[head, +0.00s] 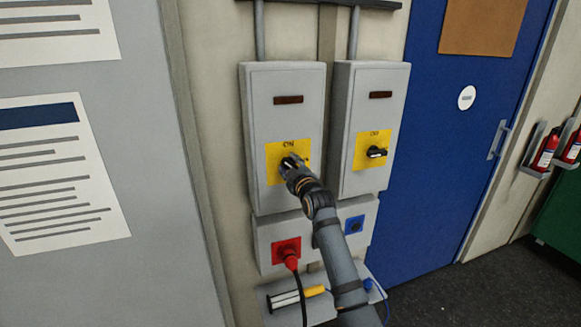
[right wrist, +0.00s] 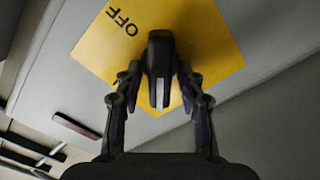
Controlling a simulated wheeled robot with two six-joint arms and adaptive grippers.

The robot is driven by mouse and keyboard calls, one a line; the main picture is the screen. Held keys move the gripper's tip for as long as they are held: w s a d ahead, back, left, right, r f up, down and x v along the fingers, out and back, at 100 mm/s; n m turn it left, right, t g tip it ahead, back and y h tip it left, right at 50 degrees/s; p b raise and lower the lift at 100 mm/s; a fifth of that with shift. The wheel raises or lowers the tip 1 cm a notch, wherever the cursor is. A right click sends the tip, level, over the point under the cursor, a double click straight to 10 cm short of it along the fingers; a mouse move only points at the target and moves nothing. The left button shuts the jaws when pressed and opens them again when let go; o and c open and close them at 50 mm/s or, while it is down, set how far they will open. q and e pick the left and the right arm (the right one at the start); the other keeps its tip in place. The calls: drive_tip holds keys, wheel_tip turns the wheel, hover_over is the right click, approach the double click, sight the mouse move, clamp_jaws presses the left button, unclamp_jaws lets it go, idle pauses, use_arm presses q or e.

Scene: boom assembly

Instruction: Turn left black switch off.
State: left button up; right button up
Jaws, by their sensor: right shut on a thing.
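The left black switch (right wrist: 160,62) sits on a yellow plate (head: 272,172) on the front of the left grey box (head: 287,110). My right gripper (head: 293,166) is at this plate and covers most of the switch in the head view. In the right wrist view, my right gripper (right wrist: 161,90) has one finger on each side of the switch and is shut on it. The switch's white line points down in that view, and the word OFF shows at the plate's upper left. The plate's top reads ON in the head view. My left gripper is not in view.
A second grey box (head: 374,90) with its own black switch (head: 376,152) stands close on the right. Below are a red plug (head: 287,252) with a cable, a blue socket (head: 355,224) and a yellow-ended item (head: 314,291). A blue door (head: 440,150) is further right.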

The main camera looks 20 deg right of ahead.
drive_tip(key=n, duration=0.4)
drive_tip(key=shift+a+f+n+b, duration=0.15)
drive_tip(key=shift+f+n+b, duration=0.05)
drive_tip(key=shift+n+b, duration=0.15)
drive_tip(key=shift+f+n, duration=0.15)
drive_tip(key=shift+n, duration=1.7)
drive_tip(key=shift+b, duration=0.3)
drive_tip(key=o, duration=0.8)
drive_tip(key=s, duration=1.2)
drive_tip(key=shift+d, duration=0.2)
